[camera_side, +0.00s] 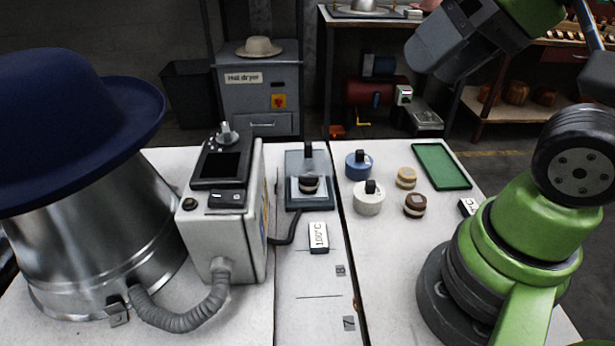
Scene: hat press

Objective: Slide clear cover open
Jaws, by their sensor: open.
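A grey device (294,163) stands on the white table left of the dark seam. It has an upright black handle at its back and a pale, flat panel at its front that may be the clear cover. A round dark piece (309,184) sits over this panel. The cover's edges are too small to tell apart, so I cannot tell how far it stands open. My gripper (430,62) is high at the upper right, open, well above the table and apart from the device. Its fingertips are hard to make out.
A control box (225,225) with a hose and a metal cone under a blue hat (75,125) fill the left. Blue (358,165) and white (369,200) round stamps, small round pieces and a green tray (441,166) stand right. The front middle is largely clear.

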